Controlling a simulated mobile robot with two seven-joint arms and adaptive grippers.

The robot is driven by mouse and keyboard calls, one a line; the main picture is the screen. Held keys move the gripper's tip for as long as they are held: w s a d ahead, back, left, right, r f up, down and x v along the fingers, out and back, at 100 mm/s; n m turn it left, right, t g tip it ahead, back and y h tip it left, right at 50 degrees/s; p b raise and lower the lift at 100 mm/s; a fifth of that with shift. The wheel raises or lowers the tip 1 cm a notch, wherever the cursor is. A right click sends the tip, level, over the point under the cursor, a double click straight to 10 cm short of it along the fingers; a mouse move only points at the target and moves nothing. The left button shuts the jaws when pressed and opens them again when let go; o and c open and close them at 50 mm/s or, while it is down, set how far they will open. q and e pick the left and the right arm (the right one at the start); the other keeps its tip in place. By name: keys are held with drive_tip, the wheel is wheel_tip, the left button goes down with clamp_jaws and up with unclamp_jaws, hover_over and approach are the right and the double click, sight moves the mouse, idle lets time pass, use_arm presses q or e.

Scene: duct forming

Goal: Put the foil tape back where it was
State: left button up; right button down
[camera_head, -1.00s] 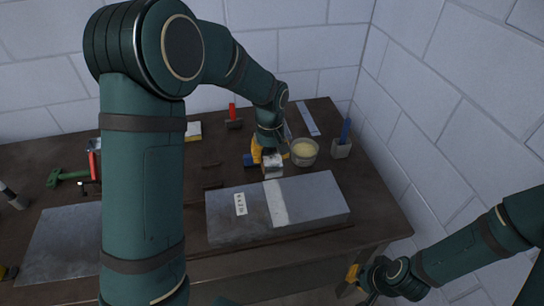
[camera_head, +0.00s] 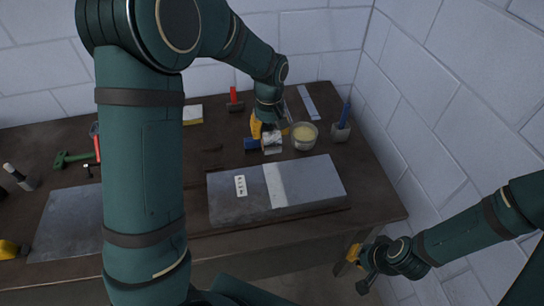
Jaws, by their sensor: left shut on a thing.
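The foil tape (camera_head: 271,148) is a small silvery roll behind the long grey duct (camera_head: 315,185). My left gripper (camera_head: 266,133), with yellow fingers, reaches down over the table and is shut on the roll. The fingers partly hide it, and I cannot tell whether it touches the table. A pale strip (camera_head: 275,186) runs across the duct, and a white label lies left of it. My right gripper (camera_head: 358,270) hangs off the table's right front side, low and away from everything; its fingers are too small to read.
A tub of cream-coloured paste (camera_head: 305,136) stands just right of my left gripper. A blue object (camera_head: 251,143) lies just left. A cup with a blue handle (camera_head: 341,130), a steel ruler (camera_head: 308,102) and a red-handled tool (camera_head: 234,100) are around. A flat sheet (camera_head: 68,225) lies at left.

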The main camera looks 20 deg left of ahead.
use_arm(q)
drive_tip(key=a+f+n+b, duration=0.3)
drive_tip(key=a+n, duration=0.6)
drive_tip(key=a, duration=0.2)
drive_tip(key=a+f+n+b, duration=0.3)
drive_tip(key=a+n, duration=0.6)
drive_tip(key=a, duration=0.2)
drive_tip(key=f, duration=0.6)
drive_tip(key=f+b, duration=0.1)
drive_tip(key=f, duration=0.2)
drive_tip(key=shift+w+a+f, duration=0.25)
drive_tip(key=shift+w+a, duration=0.05)
drive_tip(key=shift+f, duration=0.2)
drive_tip(key=o, duration=1.2)
drive_tip(key=shift+o, duration=0.2)
